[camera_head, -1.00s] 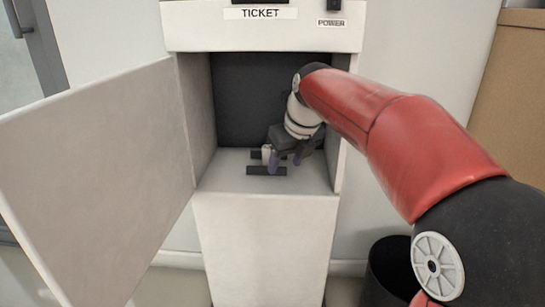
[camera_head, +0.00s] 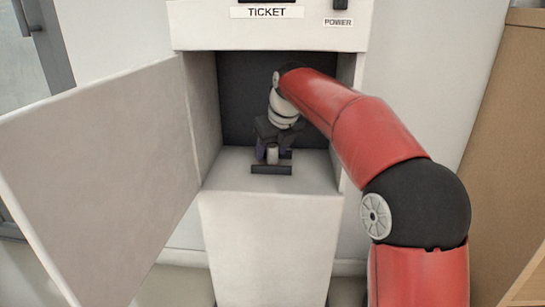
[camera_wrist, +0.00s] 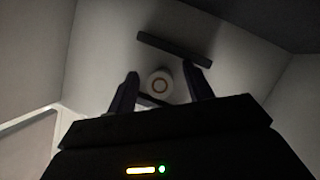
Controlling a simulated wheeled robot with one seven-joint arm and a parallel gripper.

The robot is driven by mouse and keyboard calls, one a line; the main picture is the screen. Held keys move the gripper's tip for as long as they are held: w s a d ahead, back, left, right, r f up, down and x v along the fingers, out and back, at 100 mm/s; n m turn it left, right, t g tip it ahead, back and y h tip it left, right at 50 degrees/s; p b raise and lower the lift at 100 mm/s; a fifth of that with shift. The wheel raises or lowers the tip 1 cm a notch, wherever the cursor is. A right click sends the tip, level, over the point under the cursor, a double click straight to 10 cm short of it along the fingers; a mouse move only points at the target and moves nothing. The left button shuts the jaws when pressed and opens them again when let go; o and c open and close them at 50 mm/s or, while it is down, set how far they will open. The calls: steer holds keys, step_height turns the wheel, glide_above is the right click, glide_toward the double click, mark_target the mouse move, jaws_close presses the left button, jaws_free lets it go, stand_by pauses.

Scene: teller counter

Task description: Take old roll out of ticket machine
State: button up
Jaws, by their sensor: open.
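The ticket machine (camera_head: 265,245) stands with its door open, and its inner compartment is exposed. The old roll (camera_head: 272,155) is a small pale cylinder standing upright in a dark holder (camera_head: 271,170) on the compartment floor. In the wrist view the roll (camera_wrist: 160,84) shows end-on, with a ring around its centre, between the fingertips. My gripper (camera_head: 271,152) is inside the compartment over the roll, open, with one finger on each side. In the wrist view my gripper (camera_wrist: 161,82) looks apart from the roll. Part of the roll is hidden by the fingers.
The open door (camera_head: 100,170) swings out to the left. The compartment's side walls (camera_head: 203,110) are close around my wrist. A brown panel (camera_head: 510,150) stands at the right. The POWER switch (camera_head: 340,5) is above the opening.

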steer(key=c, duration=1)
steer(key=shift+c, duration=0.2)
steer(key=shift+r, duration=0.1)
